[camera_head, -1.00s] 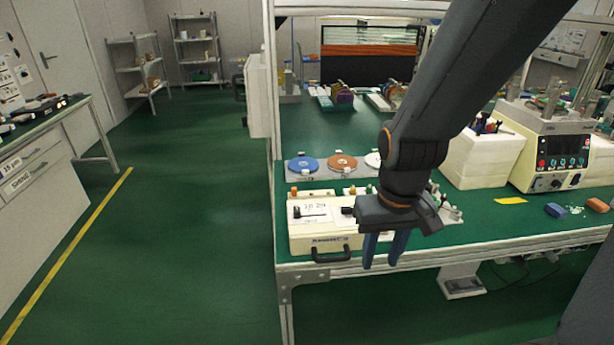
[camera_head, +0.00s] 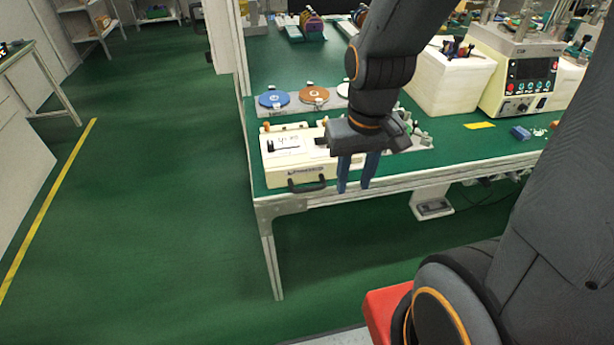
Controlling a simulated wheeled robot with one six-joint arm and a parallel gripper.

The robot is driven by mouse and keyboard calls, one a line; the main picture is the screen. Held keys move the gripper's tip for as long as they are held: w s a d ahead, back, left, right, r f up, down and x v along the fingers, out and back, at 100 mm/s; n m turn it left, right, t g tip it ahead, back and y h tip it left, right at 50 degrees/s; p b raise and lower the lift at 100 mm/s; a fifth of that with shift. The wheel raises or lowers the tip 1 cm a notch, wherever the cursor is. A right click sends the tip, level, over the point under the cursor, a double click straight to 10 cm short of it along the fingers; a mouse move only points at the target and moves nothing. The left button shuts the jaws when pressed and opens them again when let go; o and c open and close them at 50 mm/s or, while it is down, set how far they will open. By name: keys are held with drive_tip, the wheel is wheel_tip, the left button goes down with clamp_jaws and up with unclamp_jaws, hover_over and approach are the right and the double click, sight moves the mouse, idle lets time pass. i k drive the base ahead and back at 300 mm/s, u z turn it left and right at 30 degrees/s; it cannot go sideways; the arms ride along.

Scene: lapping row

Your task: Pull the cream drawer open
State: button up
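The cream drawer (camera_head: 274,177) is the front of a low cream box at the front left corner of the green bench. A black bar handle (camera_head: 307,184) sticks out from its front face. The drawer looks shut. My gripper (camera_head: 356,188) points down in front of the bench edge, to the right of the handle and apart from it. Its two blue fingers are spread with a gap between them, and nothing shows in the gap. The gripper body hides the right part of the box.
Blue (camera_head: 273,99) and orange (camera_head: 315,95) discs stand behind the box. A cream machine (camera_head: 518,80) and a white block (camera_head: 448,82) are at the right. The green floor at left is clear.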

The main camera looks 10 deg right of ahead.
sight(321, 171)
drive_tip(key=k, duration=0.5)
drive_tip(key=z, duration=0.7)
drive_tip(key=i, duration=0.75)
drive_tip(key=u, duration=0.75)
